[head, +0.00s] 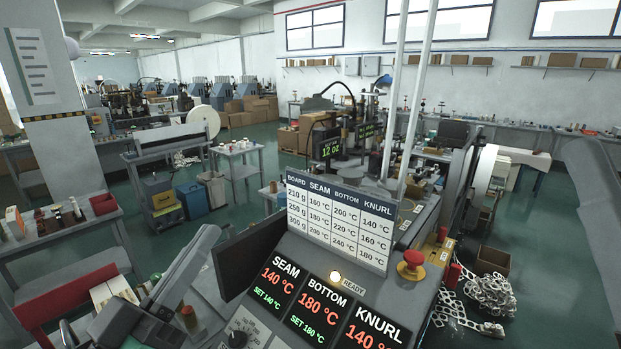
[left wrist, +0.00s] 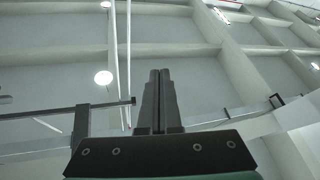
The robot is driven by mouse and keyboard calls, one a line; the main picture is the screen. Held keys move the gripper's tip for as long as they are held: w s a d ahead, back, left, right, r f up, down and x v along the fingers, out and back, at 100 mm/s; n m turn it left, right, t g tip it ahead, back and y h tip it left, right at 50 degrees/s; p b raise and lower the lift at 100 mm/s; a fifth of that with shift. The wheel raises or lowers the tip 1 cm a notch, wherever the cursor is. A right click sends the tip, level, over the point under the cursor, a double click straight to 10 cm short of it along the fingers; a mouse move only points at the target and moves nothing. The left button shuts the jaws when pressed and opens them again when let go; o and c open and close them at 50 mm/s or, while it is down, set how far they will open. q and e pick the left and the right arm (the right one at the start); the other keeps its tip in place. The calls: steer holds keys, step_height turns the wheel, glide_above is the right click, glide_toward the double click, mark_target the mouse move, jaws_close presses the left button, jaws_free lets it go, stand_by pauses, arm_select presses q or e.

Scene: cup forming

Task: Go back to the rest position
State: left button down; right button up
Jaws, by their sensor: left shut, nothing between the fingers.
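My left gripper (left wrist: 160,75) is shut and empty in the left wrist view. Its two dark fingers lie together and point up toward the ceiling, touching nothing. In the head view my left arm stands at the lower left, to the left of the control panel (head: 262,322), apart from it. A grey link of my right arm shows at the right edge of the head view. My right gripper is not in view.
The machine's panel shows SEAM 140, BOTTOM 180, KNURL 140 and a lit READY lamp (head: 335,277). A temperature chart (head: 338,222) stands above it. A red stop button (head: 411,262) sits to the right. A bench with a red bin (head: 103,203) is at left. Green floor lies between benches.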

arm_select(q)
steer(key=s+a+r+t+y, duration=0.4)
steer(key=s+r+t+y, duration=0.15)
steer(key=s+r, duration=0.75)
step_height(320, 180, up, 28)
steer(key=y+p, duration=0.1)
steer(key=p, duration=2.6)
steer(key=shift+w+a+f, duration=0.2)
steer(key=shift+w+a, duration=0.1)
steer(key=shift+w, duration=0.15)
steer(key=shift+t, duration=0.25)
